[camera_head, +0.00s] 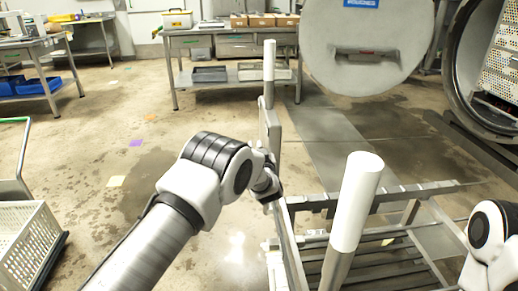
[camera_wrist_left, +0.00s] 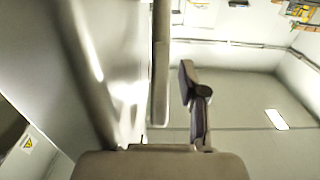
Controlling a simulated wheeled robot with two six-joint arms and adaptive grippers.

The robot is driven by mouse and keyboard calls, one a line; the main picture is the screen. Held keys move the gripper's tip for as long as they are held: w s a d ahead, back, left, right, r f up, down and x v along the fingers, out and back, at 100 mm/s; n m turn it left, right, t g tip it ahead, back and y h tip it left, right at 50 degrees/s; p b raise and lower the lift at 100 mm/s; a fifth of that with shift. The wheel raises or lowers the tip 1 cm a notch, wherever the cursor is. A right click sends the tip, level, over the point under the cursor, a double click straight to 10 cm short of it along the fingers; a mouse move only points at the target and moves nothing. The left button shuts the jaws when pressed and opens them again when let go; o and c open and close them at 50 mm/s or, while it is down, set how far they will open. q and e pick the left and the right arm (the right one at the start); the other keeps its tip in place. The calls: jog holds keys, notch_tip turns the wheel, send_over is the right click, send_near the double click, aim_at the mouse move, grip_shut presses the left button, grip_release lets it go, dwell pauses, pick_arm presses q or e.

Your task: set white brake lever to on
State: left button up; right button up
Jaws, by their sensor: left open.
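Two upright posts with white cylindrical tops rise from the trolley frame (camera_head: 430,187). The near white-topped post (camera_head: 357,200) is large, in the foreground right of my left arm. The far white-topped post (camera_head: 269,62) stands beyond my left wrist. I cannot tell for certain which is the brake lever, or its setting. My left gripper (camera_head: 268,188) is at the trolley's left side, close to the far post's lower part; its fingers are mostly hidden there. In the left wrist view, one dark finger (camera_wrist_left: 197,100) shows beside a grey upright bar (camera_wrist_left: 160,65), with a gap between. The gripper is open.
The round autoclave door (camera_head: 368,75) hangs open at the top, with the autoclave opening (camera_head: 470,85) at right. A workbench (camera_head: 215,42) stands at the back. A white crate (camera_head: 28,240) sits on a cart at left.

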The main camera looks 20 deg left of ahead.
pick_arm(q)
grip_shut()
jog(key=shift+r+p, duration=0.3)
jog(key=shift+p, duration=0.15)
jog(key=g+p, duration=0.1)
jog(key=p, duration=0.1)
jog(key=w+r+g+h+p, duration=0.1)
jog(key=shift+w+a+p, duration=0.2)
jog(key=shift+a+p, duration=0.1)
jog(key=shift+p, duration=0.1)
jog(key=shift+w+f+g, duration=0.1)
jog(key=shift+f+g, duration=0.05)
jog(key=shift+g, duration=0.15)
jog(key=shift+f, duration=0.1)
grip_release()
